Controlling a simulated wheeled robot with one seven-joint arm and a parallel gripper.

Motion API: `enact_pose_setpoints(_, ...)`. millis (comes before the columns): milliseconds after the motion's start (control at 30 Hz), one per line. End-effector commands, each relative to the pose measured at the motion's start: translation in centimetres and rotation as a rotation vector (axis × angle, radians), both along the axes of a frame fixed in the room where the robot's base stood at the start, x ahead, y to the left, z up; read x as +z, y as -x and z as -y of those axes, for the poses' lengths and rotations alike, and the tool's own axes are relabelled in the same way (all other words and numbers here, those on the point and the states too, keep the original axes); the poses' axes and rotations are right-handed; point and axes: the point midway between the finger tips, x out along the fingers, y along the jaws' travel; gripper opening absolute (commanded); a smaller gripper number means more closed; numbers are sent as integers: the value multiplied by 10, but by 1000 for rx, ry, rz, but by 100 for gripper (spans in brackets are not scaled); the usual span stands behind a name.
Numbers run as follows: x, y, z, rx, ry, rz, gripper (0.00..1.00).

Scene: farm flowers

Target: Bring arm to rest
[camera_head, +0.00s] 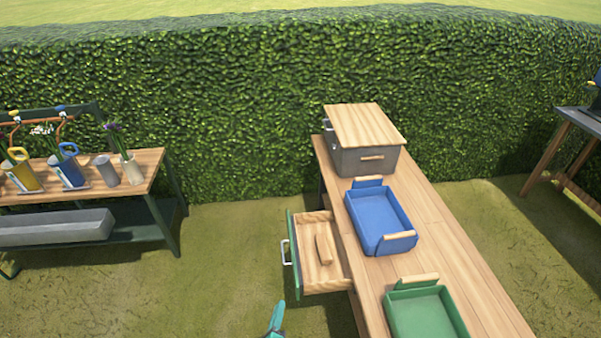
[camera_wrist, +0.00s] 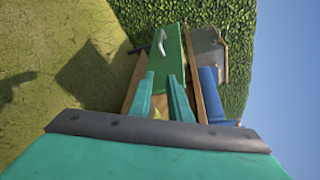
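My gripper (camera_head: 276,320) shows as a teal tip at the bottom edge of the head view, in front of the open drawer and left of the long table. In the wrist view my gripper (camera_wrist: 161,82) has its two teal fingers apart, with nothing seen held between them. The rest of my arm is out of the head view.
The drawer (camera_head: 288,256) with a green front stands pulled out from the wooden table (camera_head: 440,225), a wooden piece (camera_head: 324,249) inside. A blue tray (camera_head: 368,215), green tray (camera_head: 425,312) and grey box (camera_head: 365,160) stand on the table. Grass is clear left of the drawer.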

Motion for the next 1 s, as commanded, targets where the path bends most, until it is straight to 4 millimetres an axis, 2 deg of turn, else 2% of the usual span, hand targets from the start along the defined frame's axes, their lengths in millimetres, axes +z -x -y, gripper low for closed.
enact_pose_setpoints(267, 13, 34, 31, 54, 173, 14, 17)
enact_pose_setpoints(467, 32, 75, 57, 112, 371, 24, 17)
enact_pose_setpoints(700, 74, 156, 86, 214, 736, 21, 17)
enact_pose_setpoints(1000, 140, 256, 93, 336, 1189, -15, 17)
